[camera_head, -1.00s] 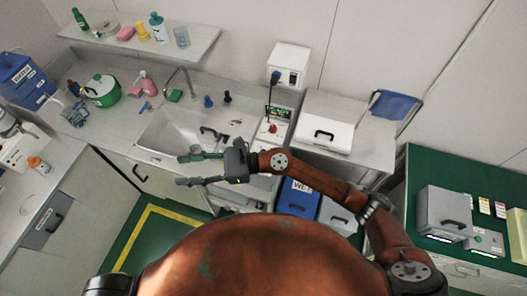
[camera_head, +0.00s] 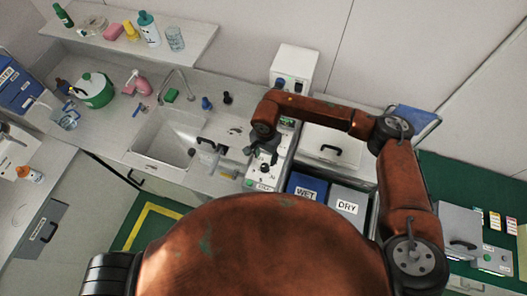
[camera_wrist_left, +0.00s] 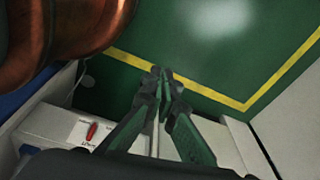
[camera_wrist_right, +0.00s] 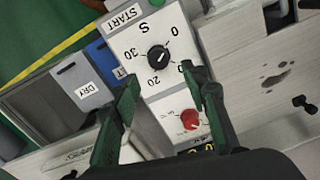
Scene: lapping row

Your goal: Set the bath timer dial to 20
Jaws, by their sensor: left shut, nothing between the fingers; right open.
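The bath timer dial (camera_wrist_right: 158,58) is a black knob on a white panel marked 0, 20, 30 and S, seen upside down in the right wrist view. I cannot read its pointer surely. In the head view the dial (camera_head: 265,168) sits on the narrow panel right of the sink. My right gripper (camera_head: 262,153) is open above this panel, pointing down. In its wrist view the fingers (camera_wrist_right: 160,76) are apart, just short of the dial, one on each side. My left gripper (camera_wrist_left: 163,78) is shut and empty, above the floor and a counter edge.
A red knob (camera_wrist_right: 190,118) and a START label (camera_wrist_right: 123,17) flank the dial on the panel. The WET bin (camera_head: 306,188) and DRY bin (camera_head: 348,203) stand to the right. The sink (camera_head: 165,140) lies left. A white lidded box (camera_head: 325,145) is behind.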

